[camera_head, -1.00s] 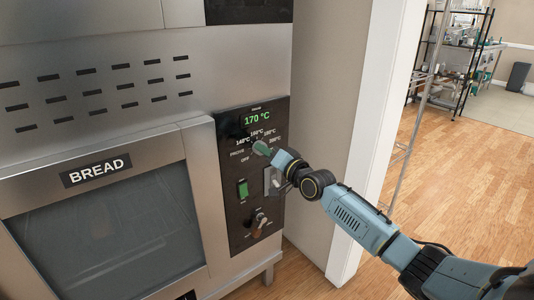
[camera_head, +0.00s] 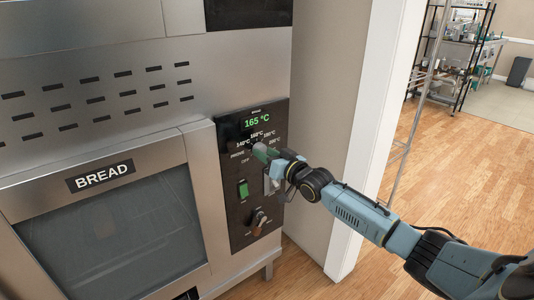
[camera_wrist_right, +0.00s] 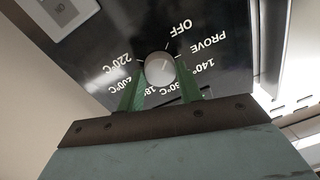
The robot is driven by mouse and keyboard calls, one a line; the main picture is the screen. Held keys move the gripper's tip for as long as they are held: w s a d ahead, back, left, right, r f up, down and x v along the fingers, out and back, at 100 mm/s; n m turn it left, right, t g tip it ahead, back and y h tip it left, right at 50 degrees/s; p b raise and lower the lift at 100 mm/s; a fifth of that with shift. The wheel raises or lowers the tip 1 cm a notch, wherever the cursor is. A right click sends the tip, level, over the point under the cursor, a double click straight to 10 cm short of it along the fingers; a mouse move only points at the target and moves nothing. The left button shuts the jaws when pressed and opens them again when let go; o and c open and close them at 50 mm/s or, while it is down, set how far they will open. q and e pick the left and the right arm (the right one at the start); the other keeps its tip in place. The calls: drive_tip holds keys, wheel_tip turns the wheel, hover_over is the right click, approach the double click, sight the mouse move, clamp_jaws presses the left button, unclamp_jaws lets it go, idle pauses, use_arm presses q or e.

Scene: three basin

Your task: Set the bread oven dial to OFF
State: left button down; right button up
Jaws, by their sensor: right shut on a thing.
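The bread oven (camera_head: 195,135) has a dark window, a BREAD label and a black control panel (camera_head: 232,205) on its right side. The green display (camera_head: 257,123) reads 165 °C. The round grey dial (camera_wrist_right: 160,70) shows in the right wrist view, with OFF, PROVE and temperature marks around it; its exact pointer direction is unclear. My right gripper (camera_head: 261,152), with green fingers, is at the dial and hides most of it in the head view. In the right wrist view, its fingers (camera_wrist_right: 160,82) are shut on the dial from both sides. My left gripper is not in view.
A green switch (camera_head: 243,188) and a lower knob (camera_head: 258,219) are on the panel below the dial. A wall and white door frame (camera_head: 368,130) stand close on the right. Open wooden floor (camera_head: 465,165) and a shelf rack (camera_head: 460,55) lie beyond.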

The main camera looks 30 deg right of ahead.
idle(0.3)
drive_tip(key=o, duration=1)
drive_tip(key=shift+s, duration=0.15)
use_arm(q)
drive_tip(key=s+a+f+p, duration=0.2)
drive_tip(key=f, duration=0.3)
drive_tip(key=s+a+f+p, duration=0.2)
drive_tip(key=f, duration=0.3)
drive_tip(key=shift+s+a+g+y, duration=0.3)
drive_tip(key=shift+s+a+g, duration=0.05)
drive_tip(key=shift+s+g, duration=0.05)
use_arm(e)
drive_tip(key=shift+s+d, duration=0.3)
drive_tip(key=shift+s, duration=1.85)
drive_tip(key=shift+s+d, duration=0.25)
drive_tip(key=shift+s, duration=1.95)
drive_tip(key=shift+s+d, duration=0.3)
drive_tip(key=shift+s, duration=1.85)
